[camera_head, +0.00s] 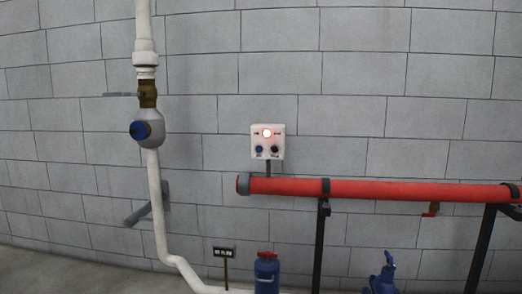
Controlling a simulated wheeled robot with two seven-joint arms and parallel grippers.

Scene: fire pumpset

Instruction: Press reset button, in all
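A small white control box (267,142) is mounted on the grey block wall, near the middle of the head view. A round lamp (267,132) at its top glows white with a red rim. Below the lamp are a blue button (259,149) on the left and a dark button (275,149) on the right. The labels are too small to read, so I cannot tell which one is the reset button. Neither of my grippers shows in this view.
A thick red pipe (400,190) runs below the box to the right on black stands (319,245). A white vertical pipe (158,200) with a blue-capped fitting (140,130) stands left. A blue pump part (266,272) is low in the middle. Bare floor (50,272) shows lower left.

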